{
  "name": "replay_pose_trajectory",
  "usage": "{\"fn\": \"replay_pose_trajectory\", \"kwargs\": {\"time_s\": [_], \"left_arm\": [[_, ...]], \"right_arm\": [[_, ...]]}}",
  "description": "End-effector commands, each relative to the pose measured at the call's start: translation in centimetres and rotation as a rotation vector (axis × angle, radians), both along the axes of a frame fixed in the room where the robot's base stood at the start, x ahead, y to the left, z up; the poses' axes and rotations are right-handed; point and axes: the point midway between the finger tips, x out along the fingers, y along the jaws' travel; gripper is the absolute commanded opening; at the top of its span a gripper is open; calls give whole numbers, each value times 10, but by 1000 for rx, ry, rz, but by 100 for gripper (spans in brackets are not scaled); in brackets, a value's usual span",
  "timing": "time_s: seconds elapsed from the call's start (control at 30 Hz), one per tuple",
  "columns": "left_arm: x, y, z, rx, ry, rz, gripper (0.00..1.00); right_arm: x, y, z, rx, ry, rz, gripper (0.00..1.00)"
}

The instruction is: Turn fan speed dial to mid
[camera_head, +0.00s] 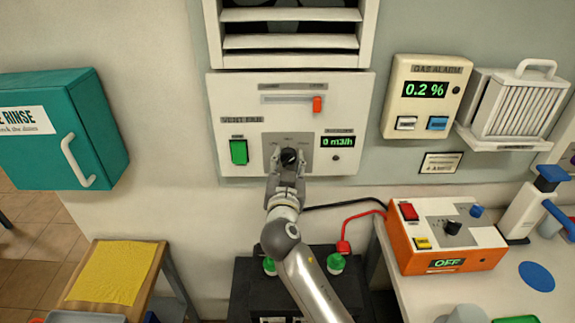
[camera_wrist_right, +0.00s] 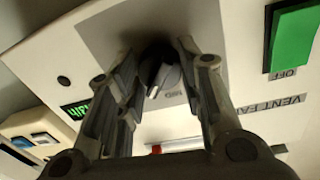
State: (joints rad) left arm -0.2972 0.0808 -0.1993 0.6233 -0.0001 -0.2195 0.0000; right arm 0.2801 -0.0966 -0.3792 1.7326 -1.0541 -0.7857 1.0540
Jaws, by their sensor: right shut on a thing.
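The fan speed dial (camera_head: 289,155) is a small black knob on a grey plate of the white vent fan panel (camera_head: 235,92). My right gripper (camera_head: 288,163) reaches up to it from below, its fingers on both sides of the knob, shut on it. In the right wrist view the dial (camera_wrist_right: 158,72) has a light pointer mark and sits between the two fingers of the right gripper (camera_wrist_right: 155,85). A "MID" label shows beside it. The panel display (camera_head: 338,141) reads 0 m3/h. My left gripper is not in view.
A green switch (camera_head: 239,151) and a slider with an orange handle (camera_head: 317,104) are on the same panel. A gas alarm (camera_head: 426,97) reading 0.2 % hangs to the right. An orange charger box (camera_head: 445,262) showing OFF stands on the bench. A teal cabinet (camera_head: 95,110) is at left.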

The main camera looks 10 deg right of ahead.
Motion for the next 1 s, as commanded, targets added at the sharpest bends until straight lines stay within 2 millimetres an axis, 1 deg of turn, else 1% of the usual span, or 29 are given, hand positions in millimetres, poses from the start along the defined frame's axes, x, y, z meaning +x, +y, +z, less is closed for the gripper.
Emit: {"fn": "replay_pose_trajectory", "kwargs": {"time_s": [0.03,0.1,0.4,0.7,1.0], "left_arm": [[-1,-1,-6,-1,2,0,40],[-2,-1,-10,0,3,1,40],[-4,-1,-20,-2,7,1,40],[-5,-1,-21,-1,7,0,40],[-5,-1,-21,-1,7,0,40]], "right_arm": [[0,0,-2,-33,4,-1,11],[0,0,-2,-88,14,0,11],[0,-1,0,-354,68,-2,11],[0,-1,1,-574,113,-1,11],[0,-1,1,-694,137,-2,11]]}}
